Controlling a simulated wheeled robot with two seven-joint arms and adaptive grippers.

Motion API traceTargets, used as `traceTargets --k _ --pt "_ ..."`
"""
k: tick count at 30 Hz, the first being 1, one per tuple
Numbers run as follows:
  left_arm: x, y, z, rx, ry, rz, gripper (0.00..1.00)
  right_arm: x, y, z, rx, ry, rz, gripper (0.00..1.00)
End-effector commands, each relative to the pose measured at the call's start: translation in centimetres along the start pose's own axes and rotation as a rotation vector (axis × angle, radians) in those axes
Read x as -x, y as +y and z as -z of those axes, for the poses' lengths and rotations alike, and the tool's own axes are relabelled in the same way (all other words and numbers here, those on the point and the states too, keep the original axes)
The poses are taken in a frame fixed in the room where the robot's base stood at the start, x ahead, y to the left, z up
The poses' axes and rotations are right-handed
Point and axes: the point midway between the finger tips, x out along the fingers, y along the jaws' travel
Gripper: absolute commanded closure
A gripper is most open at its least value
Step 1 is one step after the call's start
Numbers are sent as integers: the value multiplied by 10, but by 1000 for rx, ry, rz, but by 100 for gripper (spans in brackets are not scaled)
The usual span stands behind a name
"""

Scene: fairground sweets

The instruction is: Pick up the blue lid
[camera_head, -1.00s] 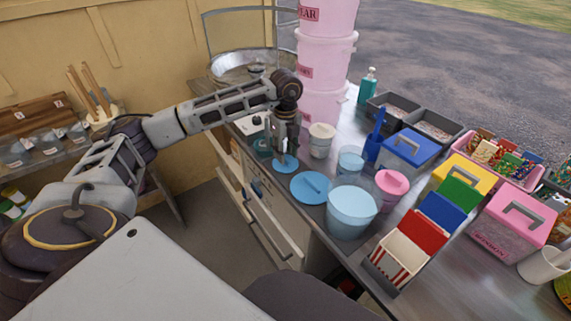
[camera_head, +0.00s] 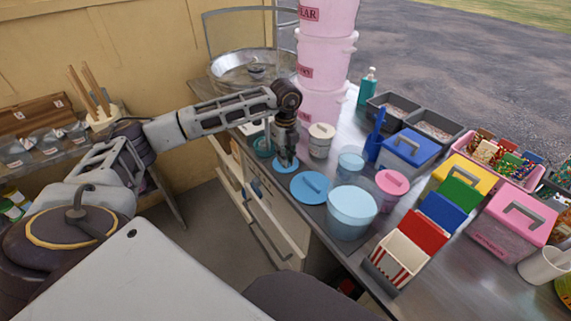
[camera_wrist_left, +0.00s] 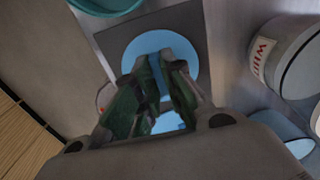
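The small round blue lid (camera_wrist_left: 192,48) lies flat on a dark grey square in the left wrist view. It also shows in the head view (camera_head: 278,167), partly hidden by my left gripper (camera_head: 286,160). In the left wrist view the fingertips of my left gripper (camera_wrist_left: 158,62) sit low over the lid, on either side of its raised blue handle. Whether they press on the handle cannot be made out. A larger blue lid (camera_head: 300,190) with a bar handle lies in front. My right gripper is not in view.
A large blue tub (camera_head: 352,214), a smaller blue tub (camera_head: 351,163) and a white labelled tub (camera_head: 320,147) stand close by on the counter. Tall pink stacked tubs (camera_head: 325,65) rise behind. A teal container (camera_wrist_left: 105,4) is beside the lid.

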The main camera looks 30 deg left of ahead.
Motion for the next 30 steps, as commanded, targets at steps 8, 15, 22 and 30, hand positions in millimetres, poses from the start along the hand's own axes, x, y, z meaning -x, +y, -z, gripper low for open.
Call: traceTargets --k 8,15,22,30 --pt "0 0 0 0 0 0 100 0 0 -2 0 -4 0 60" --pt "4 0 0 0 0 1 100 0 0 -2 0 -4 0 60" --pt "24 -1 0 0 -1 2 100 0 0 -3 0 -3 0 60" --pt "64 -1 0 -1 -1 3 100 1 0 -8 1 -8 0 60"
